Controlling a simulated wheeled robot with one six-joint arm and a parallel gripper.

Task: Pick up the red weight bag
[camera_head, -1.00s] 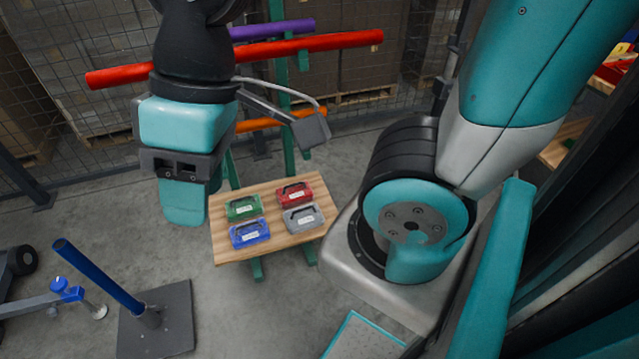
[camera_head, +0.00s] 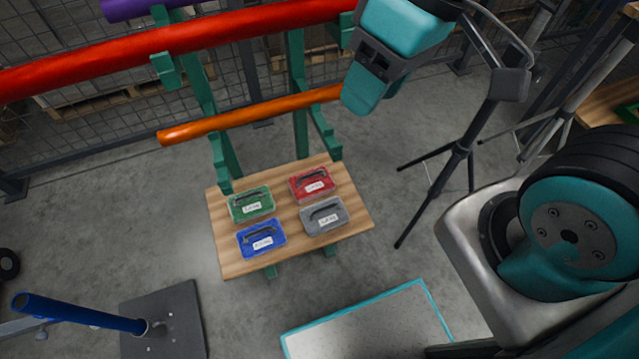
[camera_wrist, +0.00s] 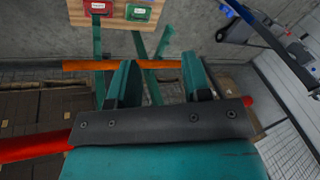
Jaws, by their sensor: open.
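The red weight bag (camera_head: 312,184) lies on the wooden board (camera_head: 232,262), at its back right, with a dark handle and a white label on top. It also shows in the wrist view (camera_wrist: 97,8), at the top edge and partly cut off. A green bag (camera_head: 251,205) is to its left, a grey bag (camera_head: 325,216) in front of it, and a blue bag (camera_head: 262,238) diagonally in front. My gripper (camera_wrist: 160,78) is open and empty, its two teal fingers apart. In the head view my gripper (camera_head: 362,95) is above and behind the board, clear of the bags.
A green rack (camera_head: 298,90) behind the board carries a long red tube (camera_head: 200,36) and an orange tube (camera_head: 255,115). A black tripod (camera_head: 455,160) stands right of the board. A blue post (camera_head: 85,314) stands at front left.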

